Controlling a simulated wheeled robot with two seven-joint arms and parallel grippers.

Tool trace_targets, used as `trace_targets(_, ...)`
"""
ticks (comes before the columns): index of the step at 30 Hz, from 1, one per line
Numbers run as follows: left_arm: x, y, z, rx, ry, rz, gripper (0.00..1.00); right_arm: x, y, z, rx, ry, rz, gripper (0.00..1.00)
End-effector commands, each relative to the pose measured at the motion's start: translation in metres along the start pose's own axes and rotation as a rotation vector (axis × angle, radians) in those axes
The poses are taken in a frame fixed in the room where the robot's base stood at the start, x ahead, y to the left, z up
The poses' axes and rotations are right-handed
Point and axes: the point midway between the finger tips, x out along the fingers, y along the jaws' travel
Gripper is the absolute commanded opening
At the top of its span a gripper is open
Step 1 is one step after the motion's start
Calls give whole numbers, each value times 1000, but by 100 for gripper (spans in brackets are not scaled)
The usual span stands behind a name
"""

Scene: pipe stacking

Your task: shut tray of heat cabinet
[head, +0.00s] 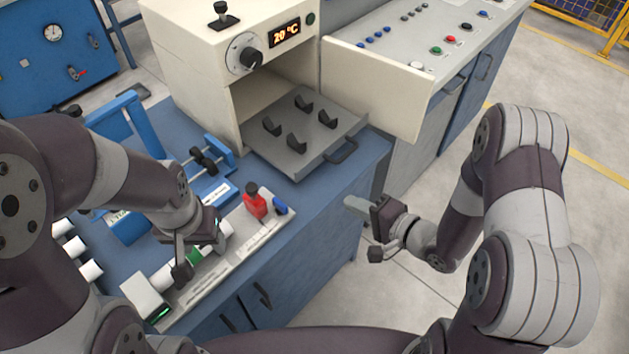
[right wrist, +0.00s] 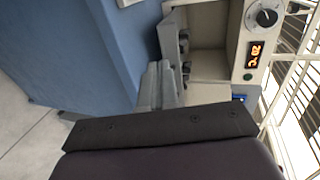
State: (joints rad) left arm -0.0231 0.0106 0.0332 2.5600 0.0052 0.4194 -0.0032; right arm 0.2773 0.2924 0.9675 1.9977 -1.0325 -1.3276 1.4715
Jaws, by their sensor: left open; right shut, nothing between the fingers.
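The cream heat cabinet (head: 205,50) stands at the back of the blue bench, its display reading 20 °C. Its door (head: 375,85) is swung open to the right. The grey tray (head: 310,140) is pulled out of the opening, with several black holders on it and a dark handle (head: 341,152) at its front. My right gripper (head: 357,205) is shut and empty, in front of the tray and apart from it. Its fingers (right wrist: 160,85) point toward the cabinet opening (right wrist: 207,35) in the right wrist view. My left gripper (head: 181,262) is open over a white pipe with a green part.
The pipe lies along a light fixture (head: 225,250) with a red clamp (head: 255,203). A blue frame (head: 125,120) stands left of the cabinet. A control panel (head: 425,35) with buttons is behind the open door.

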Motion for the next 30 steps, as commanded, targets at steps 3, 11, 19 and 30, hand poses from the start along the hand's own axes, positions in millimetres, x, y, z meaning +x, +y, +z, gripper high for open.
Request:
trace_targets(3, 2, 0, 0, 0, 0, 0, 54, 21, 1, 2, -4, -6, 1, 0)
trace_targets(11, 3, 0, 0, 0, 0, 0, 54, 78, 1, 1, -6, -3, 2, 0)
trace_targets(19, 0, 0, 0, 0, 0, 0, 54, 120, -9, 0, -5, 0, 3, 0)
trace_targets(30, -1, 0, 0, 0, 0, 0, 54, 130, -11, 0, -4, 1, 3, 0)
